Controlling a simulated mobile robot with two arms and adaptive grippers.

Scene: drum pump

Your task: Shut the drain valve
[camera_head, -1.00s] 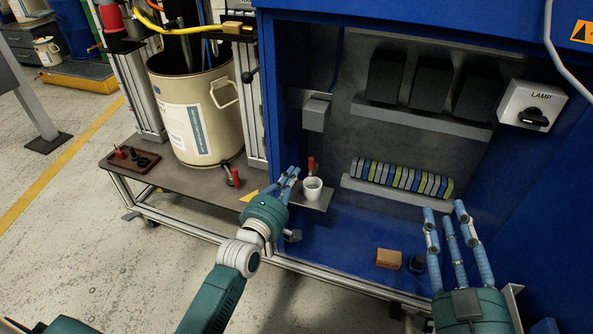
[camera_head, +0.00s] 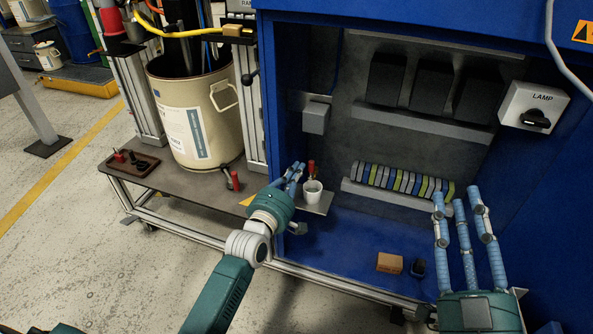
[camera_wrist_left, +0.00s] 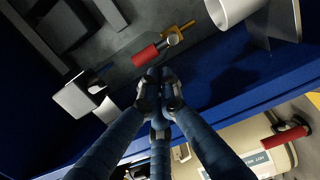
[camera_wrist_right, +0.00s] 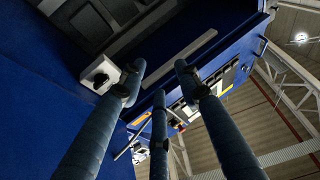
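A small valve with a red handle (camera_head: 311,167) stands just behind a white cup (camera_head: 313,193) at the cabinet's left side. In the left wrist view the valve's red handle (camera_wrist_left: 149,54) and brass body (camera_wrist_left: 181,30) lie just beyond my fingertips, with the cup (camera_wrist_left: 232,8) at the upper right. My left gripper (camera_head: 297,170) has its fingertips drawn together, left of the cup and close to the handle. Contact with the handle cannot be told. My right gripper (camera_head: 461,200) is open and empty, its fingers apart, at the cabinet's right side.
The cup stands on a small grey shelf (camera_head: 326,204). A brown block (camera_head: 389,263) lies on the blue cabinet floor. A lamp switch box (camera_head: 532,106) is at the right. Left are a beige drum (camera_head: 221,130) and another red-handled fitting (camera_head: 235,181) on a bench.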

